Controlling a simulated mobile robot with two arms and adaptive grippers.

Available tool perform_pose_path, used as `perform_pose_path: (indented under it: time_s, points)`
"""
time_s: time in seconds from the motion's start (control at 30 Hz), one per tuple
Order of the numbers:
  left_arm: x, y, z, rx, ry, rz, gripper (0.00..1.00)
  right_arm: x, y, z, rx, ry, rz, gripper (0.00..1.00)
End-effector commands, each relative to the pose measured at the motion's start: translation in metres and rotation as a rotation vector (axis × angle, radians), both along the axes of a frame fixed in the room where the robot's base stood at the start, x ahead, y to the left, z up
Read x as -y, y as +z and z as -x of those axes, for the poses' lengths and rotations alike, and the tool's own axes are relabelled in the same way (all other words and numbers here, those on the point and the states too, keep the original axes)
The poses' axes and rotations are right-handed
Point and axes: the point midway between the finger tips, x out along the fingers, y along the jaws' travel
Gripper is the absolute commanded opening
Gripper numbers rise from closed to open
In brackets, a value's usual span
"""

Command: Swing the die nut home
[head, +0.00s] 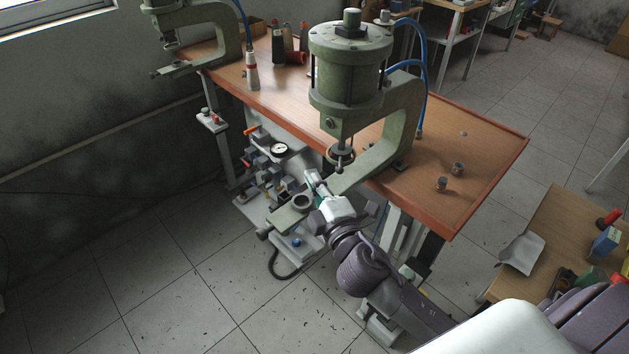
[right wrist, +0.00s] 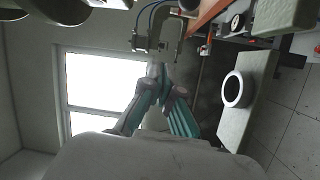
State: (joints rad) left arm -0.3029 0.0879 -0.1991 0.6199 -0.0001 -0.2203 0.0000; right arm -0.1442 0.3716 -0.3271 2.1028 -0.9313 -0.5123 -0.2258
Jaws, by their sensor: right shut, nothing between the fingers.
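The green press (head: 410,115) nearest me stands on the orange-brown bench. Its lower arm (head: 345,182) reaches out past the bench edge, below the ram. A pale ring (head: 303,201), which I take to be the die nut, sits near the outer end of that arm. In the right wrist view the ring (right wrist: 237,89) shows on the flat green arm, to the right of the fingers. My right gripper (head: 312,180) is shut and empty, close beside the ring; I cannot tell if it touches the arm. Its fingers (right wrist: 158,75) show in the wrist view. My left gripper is not in view.
A second green press (head: 226,30) stands at the bench's far left end. A gauge and valves (head: 280,150) hang below the bench front (head: 485,165). Two small metal knobs (head: 441,184) lie on the bench's right part. Bottles (head: 278,45) stand at the back.

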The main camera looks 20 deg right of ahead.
Motion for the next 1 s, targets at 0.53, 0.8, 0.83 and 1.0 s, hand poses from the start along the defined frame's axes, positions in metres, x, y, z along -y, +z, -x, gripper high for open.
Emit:
perform_pose_path:
  time_s: [0.53,0.8,0.83,1.0]
  points:
    - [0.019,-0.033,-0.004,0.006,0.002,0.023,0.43,0.008,-0.01,0.082,-0.003,-0.001,0.001,0.0]
    - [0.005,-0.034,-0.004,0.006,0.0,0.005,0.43,0.01,-0.008,0.09,-0.006,-0.006,-0.005,0.0]
    - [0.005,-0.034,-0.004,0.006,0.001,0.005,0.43,0.012,-0.01,0.09,-0.015,-0.014,-0.02,0.0]
    - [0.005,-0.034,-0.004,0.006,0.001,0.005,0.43,0.044,-0.052,0.102,-0.209,-0.197,-0.303,0.0]
